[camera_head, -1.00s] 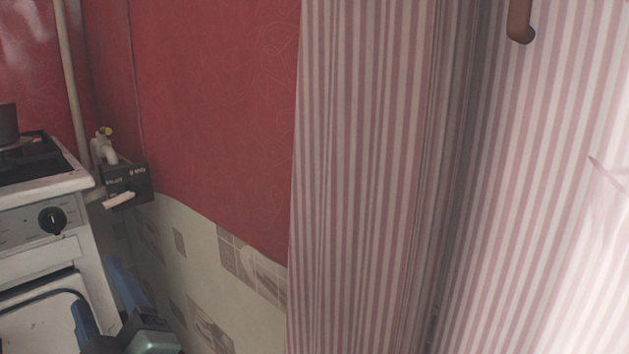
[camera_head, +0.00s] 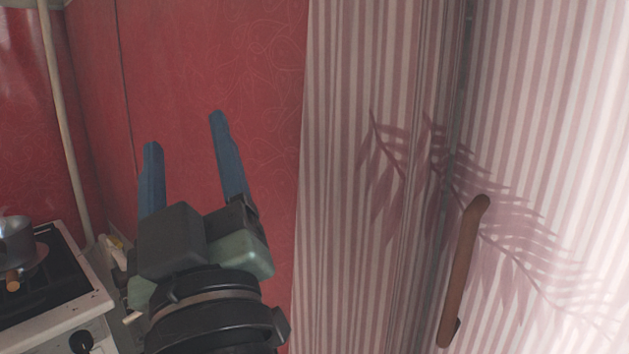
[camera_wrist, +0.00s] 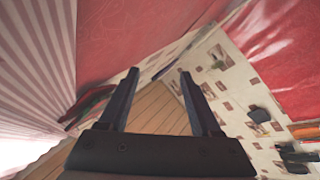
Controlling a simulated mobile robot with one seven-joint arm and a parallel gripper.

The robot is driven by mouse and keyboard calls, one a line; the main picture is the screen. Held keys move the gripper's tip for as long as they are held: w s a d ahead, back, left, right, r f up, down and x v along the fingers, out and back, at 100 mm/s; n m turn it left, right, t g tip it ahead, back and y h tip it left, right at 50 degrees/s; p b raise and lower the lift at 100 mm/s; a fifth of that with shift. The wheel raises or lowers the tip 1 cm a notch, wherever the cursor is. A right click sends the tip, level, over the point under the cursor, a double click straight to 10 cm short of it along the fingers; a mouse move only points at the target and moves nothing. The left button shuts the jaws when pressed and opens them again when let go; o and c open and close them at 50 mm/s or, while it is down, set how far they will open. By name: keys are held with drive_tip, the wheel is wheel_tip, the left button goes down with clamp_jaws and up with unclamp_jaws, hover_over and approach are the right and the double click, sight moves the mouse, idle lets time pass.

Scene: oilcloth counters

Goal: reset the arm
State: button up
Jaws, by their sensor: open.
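My gripper (camera_head: 184,135) is raised in front of the red wall in the head view, its two blue fingers pointing up. The fingers stand apart with nothing between them. In the wrist view my gripper (camera_wrist: 158,78) also shows open and empty, with a wooden floor (camera_wrist: 158,108) and a patterned wall behind it. No part of the arm below the wrist shows clearly.
A white stove (camera_head: 75,315) with a metal pot (camera_head: 15,240) stands at the lower left, beside a pale pipe (camera_head: 62,130). A striped surface (camera_head: 350,200) fills the right side, with a brown handle (camera_head: 462,275). The red wall (camera_head: 265,60) lies behind my gripper.

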drive_tip(key=s+d+r+m+t+h+p, duration=0.1)
drive_tip(key=s+d+r+m+h+p, duration=0.1)
drive_tip(key=r+p, duration=0.3)
drive_tip(key=s+d+r+m+t+h+p, duration=0.2)
drive_tip(key=r+p, duration=0.4)
drive_tip(key=r, duration=0.8)
drive_tip(key=s+d+r+m+t+h+p, duration=0.2)
drive_tip(key=d+r+m+h+p, duration=0.2)
drive_tip(key=r, duration=0.5)
drive_tip(key=shift+d+r+m+h+p, duration=0.3)
drive_tip(key=shift+d+m+p, duration=0.3)
drive_tip(key=shift+d+p, duration=0.35)
drive_tip(key=shift+s, duration=0.1)
